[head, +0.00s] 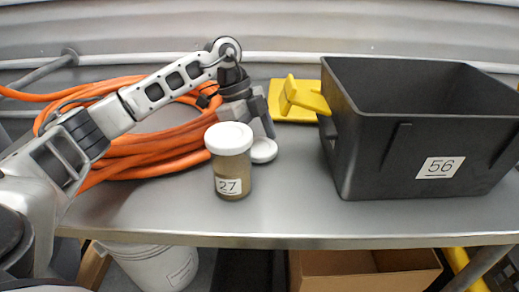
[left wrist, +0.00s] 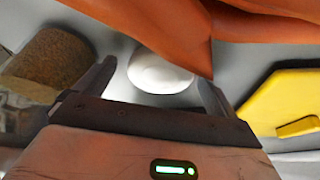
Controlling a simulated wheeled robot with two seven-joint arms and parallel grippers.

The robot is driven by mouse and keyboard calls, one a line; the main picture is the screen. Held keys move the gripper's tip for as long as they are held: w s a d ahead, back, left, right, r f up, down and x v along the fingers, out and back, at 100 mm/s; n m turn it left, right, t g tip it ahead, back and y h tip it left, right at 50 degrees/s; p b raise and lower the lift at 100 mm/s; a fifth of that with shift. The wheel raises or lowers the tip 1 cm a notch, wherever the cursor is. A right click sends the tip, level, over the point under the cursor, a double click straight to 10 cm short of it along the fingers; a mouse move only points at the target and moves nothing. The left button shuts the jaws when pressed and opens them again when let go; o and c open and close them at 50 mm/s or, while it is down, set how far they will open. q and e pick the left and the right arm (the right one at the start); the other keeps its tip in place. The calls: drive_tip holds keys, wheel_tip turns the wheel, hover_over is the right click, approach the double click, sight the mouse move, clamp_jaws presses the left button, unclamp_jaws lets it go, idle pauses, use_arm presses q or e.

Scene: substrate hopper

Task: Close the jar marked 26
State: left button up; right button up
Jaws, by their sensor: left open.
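A jar (head: 229,172) with brown contents and a white lid on top stands upright near the table's front; its label reads 27. No label reading 26 shows. A separate white round lid (head: 264,151) rests on the table just behind and right of this jar. My left gripper (head: 264,128) points down, open, above the lid. In the left wrist view, the white lid (left wrist: 160,75) lies between the open fingertips (left wrist: 157,78), with no grip on it. A brown-filled jar (left wrist: 60,58) stands beside the left finger there; its label is hidden. My right gripper is out of view.
A black bin (head: 360,165) marked 56 stands at the right. A yellow object (head: 300,97) lies behind the gripper, left of the bin. Coiled orange hose (head: 150,150) fills the left back. The steel table (head: 290,215) is clear along its front. A cardboard box and white bucket sit below.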

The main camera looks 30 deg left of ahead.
use_arm(q)
drive_tip(key=shift+c, duration=0.2)
drive_tip(key=c, duration=1)
drive_tip(key=shift+r, duration=0.6)
drive_tip(key=a, duration=0.4)
drive_tip(key=shift+s+a+b, duration=0.1)
drive_tip(key=shift+s+b, duration=0.05)
drive_tip(key=shift+b, duration=0.2)
wheel_tip(320, 180, up, 14)
drive_tip(key=shift+f+p, duration=0.1)
drive_tip(key=shift+p, duration=0.7)
